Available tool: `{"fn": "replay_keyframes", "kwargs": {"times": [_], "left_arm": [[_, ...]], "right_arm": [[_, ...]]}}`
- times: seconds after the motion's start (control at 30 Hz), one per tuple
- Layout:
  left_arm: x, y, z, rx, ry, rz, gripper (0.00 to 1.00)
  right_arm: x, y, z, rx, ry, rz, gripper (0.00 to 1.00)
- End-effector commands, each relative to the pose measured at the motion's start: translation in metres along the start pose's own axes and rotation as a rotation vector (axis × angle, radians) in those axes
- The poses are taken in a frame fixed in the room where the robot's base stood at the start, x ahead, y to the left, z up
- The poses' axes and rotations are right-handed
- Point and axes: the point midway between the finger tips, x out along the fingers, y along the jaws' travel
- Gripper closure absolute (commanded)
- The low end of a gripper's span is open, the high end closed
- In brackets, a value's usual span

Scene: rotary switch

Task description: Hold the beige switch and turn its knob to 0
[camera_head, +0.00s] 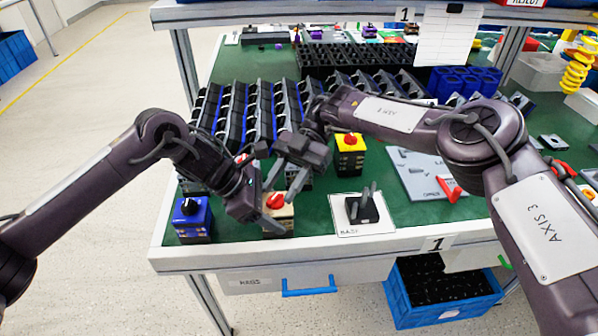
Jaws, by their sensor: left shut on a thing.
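The beige switch (280,221) stands near the front edge of the green table, with a red knob (275,200) on top. My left gripper (264,222) comes in from the left and is shut on the switch's body, partly hiding it. My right gripper (285,182) hangs just above and behind the red knob. Its two fingers are apart and point down and forward, with nothing visible between them. The knob's pointer direction and the 0 mark are too small to read.
A blue switch (194,218) with a black knob stands to the left. A yellow switch (350,155) with a red knob is behind to the right. A black two-pronged stand (362,209) sits on a white sheet nearby. Racks of bins (235,112) fill the back.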

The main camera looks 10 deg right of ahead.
Motion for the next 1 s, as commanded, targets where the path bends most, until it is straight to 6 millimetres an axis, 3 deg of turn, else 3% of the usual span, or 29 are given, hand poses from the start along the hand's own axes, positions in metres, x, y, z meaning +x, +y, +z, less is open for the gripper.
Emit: {"fn": "replay_keyframes", "kwargs": {"times": [0.73,1.0], "left_arm": [[0.0,0.0,0.0,0.0,-0.001,0.0,0.66],[0.0,0.0,0.0,0.0,-0.001,0.0,0.66]], "right_arm": [[0.002,-0.015,-0.003,0.199,0.004,0.492,0.64],[-0.05,-0.038,-0.005,0.195,-0.004,0.482,0.64]]}}
